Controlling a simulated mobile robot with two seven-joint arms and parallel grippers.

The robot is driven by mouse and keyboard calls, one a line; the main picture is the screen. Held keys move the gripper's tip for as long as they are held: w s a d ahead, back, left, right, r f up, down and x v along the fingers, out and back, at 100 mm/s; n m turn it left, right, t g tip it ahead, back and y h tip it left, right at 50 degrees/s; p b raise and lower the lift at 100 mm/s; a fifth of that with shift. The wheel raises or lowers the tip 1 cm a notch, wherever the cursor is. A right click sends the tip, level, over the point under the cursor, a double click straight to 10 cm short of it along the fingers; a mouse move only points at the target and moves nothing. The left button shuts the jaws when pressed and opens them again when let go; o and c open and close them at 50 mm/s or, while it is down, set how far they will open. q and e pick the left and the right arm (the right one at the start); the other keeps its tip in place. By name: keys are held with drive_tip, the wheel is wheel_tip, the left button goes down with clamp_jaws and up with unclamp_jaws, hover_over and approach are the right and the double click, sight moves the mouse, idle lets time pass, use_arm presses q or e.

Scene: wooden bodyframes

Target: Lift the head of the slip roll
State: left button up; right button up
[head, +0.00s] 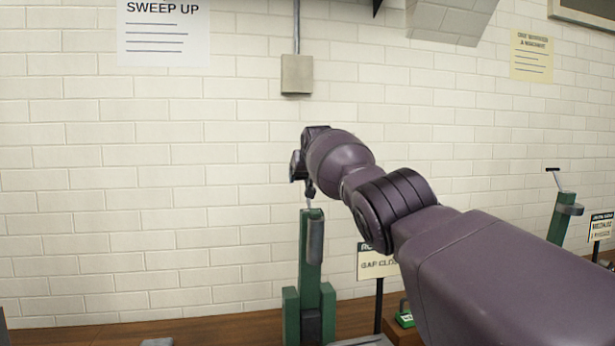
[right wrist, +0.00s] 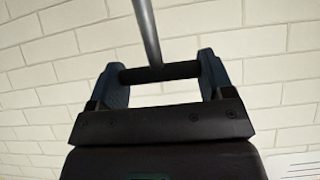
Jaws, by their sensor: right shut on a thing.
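A green upright post (head: 311,250) of the slip roll stands on the wooden bench top, with lower green side pieces and a dark part between them. My right gripper (head: 310,190) is at the top of this post, pointing down. In the right wrist view, the gripper (right wrist: 160,72) is shut on a dark crossbar handle (right wrist: 137,75), with a finger at each end of it. A thin grey rod (right wrist: 147,30) runs from the handle's middle. My arm hides much of the machine to the right of the post. My left gripper is not in view.
Another green machine with a T-handle (head: 564,210) stands at the right. A pale brick wall (head: 150,200) closes the back. A grey box (head: 297,75) hangs above.

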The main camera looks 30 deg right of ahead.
drive_tip(key=shift+r, duration=0.35)
drive_tip(key=o, duration=0.9)
drive_tip(key=shift+w, duration=0.1)
drive_tip(key=o, duration=0.4)
drive_tip(key=shift+w+d+f, duration=0.1)
drive_tip(key=shift+w+f, duration=0.2)
drive_tip(key=shift+f, duration=0.05)
drive_tip(key=shift+s, duration=0.15)
drive_tip(key=shift+r, duration=0.15)
